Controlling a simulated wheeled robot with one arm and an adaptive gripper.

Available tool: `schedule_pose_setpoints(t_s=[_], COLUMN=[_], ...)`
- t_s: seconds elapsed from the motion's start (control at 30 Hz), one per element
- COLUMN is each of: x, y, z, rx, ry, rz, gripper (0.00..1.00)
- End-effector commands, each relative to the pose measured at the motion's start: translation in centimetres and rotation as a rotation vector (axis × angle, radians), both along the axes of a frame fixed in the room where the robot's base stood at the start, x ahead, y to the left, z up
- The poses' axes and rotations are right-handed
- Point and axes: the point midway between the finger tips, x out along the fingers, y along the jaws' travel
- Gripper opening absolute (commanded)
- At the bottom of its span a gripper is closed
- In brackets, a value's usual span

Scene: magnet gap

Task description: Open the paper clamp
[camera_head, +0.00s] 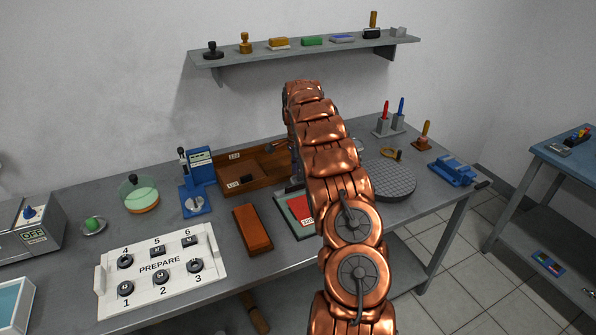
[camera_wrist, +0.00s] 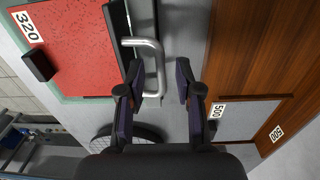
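A red sheet (camera_wrist: 75,50) marked 320 lies on a pale-edged board in the wrist view. It also shows in the head view (camera_head: 300,206), partly behind my arm. A dark bar (camera_wrist: 117,30) runs along the sheet's edge, with a bent silver handle (camera_wrist: 159,62) beside it; these look like the paper clamp. My gripper (camera_wrist: 155,75) is open, its dark fingers on either side of the handle's outer bar. The left finger overlaps part of the handle; I cannot tell whether it touches. In the head view my arm hides the gripper and most of the clamp.
A small black block (camera_wrist: 38,66) sits on the red sheet. A wooden tray (camera_head: 262,164) with numbered compartments stands behind the board. A brown block (camera_head: 252,229) lies to the left, and a round grey plate (camera_head: 388,181) to the right. A white PREPARE panel (camera_head: 158,280) is at front left.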

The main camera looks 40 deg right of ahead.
Motion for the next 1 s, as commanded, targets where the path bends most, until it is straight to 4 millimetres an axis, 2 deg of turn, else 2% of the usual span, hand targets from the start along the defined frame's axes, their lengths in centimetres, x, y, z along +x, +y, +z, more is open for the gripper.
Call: schedule_pose_setpoints(t_s=[0.03, 0.3, 1.0], x=[-0.01, -0.01, -0.40], y=[0.00, 0.01, -0.06], z=[-0.01, -0.01, -0.21], rx=[0.000, 0.000, -0.022], ry=[0.000, 0.001, -0.051], rz=[0.000, 0.000, -0.004], gripper=[0.28, 0.00, 0.00])
